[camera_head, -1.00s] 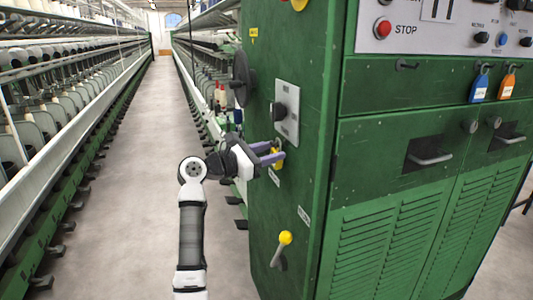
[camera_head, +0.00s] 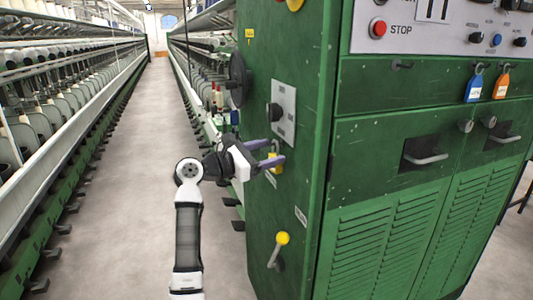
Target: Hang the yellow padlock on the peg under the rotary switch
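The yellow padlock (camera_head: 276,167) is at the side face of the green cabinet, below the rotary switch (camera_head: 275,112) on its grey plate. It appears to hang upright against the panel; the peg itself is hidden or too small to make out. My gripper (camera_head: 274,151) reaches in from the left with its two purple fingers apart. The lower finger crosses in front of the padlock and hides part of it. Whether a finger still touches the padlock I cannot tell.
A yellow-knobbed lever (camera_head: 281,240) sits lower on the same panel. A black handwheel (camera_head: 238,78) stands out above left. Blue (camera_head: 474,88) and orange (camera_head: 501,84) padlocks hang on the cabinet's front. The aisle floor (camera_head: 130,170) left of my arm is clear.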

